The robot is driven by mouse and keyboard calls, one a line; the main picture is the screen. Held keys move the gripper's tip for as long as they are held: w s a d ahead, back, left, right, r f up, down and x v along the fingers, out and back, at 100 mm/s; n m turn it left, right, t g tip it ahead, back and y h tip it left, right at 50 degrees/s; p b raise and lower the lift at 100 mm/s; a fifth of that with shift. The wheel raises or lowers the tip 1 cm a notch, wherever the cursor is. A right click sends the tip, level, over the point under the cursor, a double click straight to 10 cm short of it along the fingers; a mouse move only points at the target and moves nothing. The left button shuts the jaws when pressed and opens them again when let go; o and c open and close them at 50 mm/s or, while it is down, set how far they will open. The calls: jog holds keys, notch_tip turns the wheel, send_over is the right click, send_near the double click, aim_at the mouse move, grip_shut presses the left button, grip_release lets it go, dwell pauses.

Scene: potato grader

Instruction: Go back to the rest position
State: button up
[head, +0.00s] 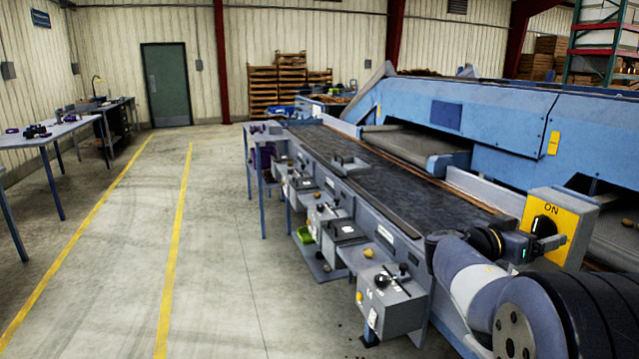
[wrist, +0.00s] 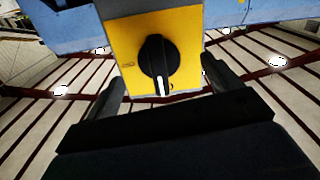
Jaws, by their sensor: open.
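My gripper (head: 550,243) is at the right in the head view, in front of the yellow switch box (head: 584,222) marked ON. In the wrist view, its two dark fingers (wrist: 164,78) are apart, one on each side of the black rotary knob (wrist: 159,56). Nothing shows clamped between them, and I cannot tell whether either finger touches the knob. The knob's white mark points to the bottom of the wrist picture. In the head view the knob (head: 544,226) is partly hidden by my gripper.
A dark conveyor belt (head: 375,180) runs beside my arm, with several grey boxes along its near side. A blue machine (head: 450,110) stands behind it. The concrete floor (head: 225,250) at the left is open, up to the workbench (head: 65,127).

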jog(key=shift+r+m+p, duration=0.1)
jog(key=shift+m+p, duration=0.6)
jog(key=shift+p, duration=0.2)
jog(key=shift+a+f+b, duration=0.2)
jog(key=shift+a+b, duration=0.05)
jog(key=shift+b, duration=0.05)
jog(key=shift+s+a, duration=0.35)
jog(key=shift+a, duration=0.3)
jog(key=shift+r, duration=0.1)
jog(key=shift+s+b, duration=0.15)
jog(key=shift+b, duration=0.15)
